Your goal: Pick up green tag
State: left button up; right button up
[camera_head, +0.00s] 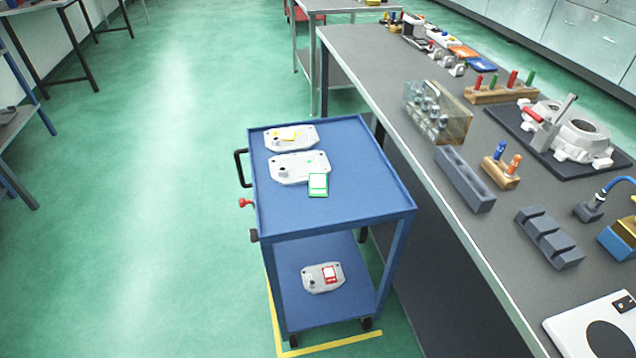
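The green tag (318,184) is a small card with a green border and a white middle. It lies at the front edge of a silver casting (298,167) on the top shelf of the blue cart (360,203). A second silver casting (305,142) behind it carries a yellow tag (284,135). A third casting (318,284) with a red tag (330,274) lies on the cart's lower shelf. Neither of my grippers shows in the head view.
A long grey workbench (390,100) runs along the cart's right side. It holds a clear box (437,112), grey blocks (463,179), a wooden rack (499,172) and a fixture with a large casting (582,138). Green floor (150,200) is open left of the cart.

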aim_at(317, 182)
jog(key=j+z, duration=0.15)
jog(key=z, duration=1.1)
jog(key=k+j+z, duration=0.1)
jog(key=j+z, duration=0.25)
jog(key=k+j+z, duration=0.1)
jog(key=j+z, duration=0.25)
jog(key=j, duration=0.15)
jog(key=k+j+z, duration=0.2)
jog(key=j+z, duration=0.15)
jog(key=k+j+z, duration=0.2)
jog(key=j+z, duration=0.15)
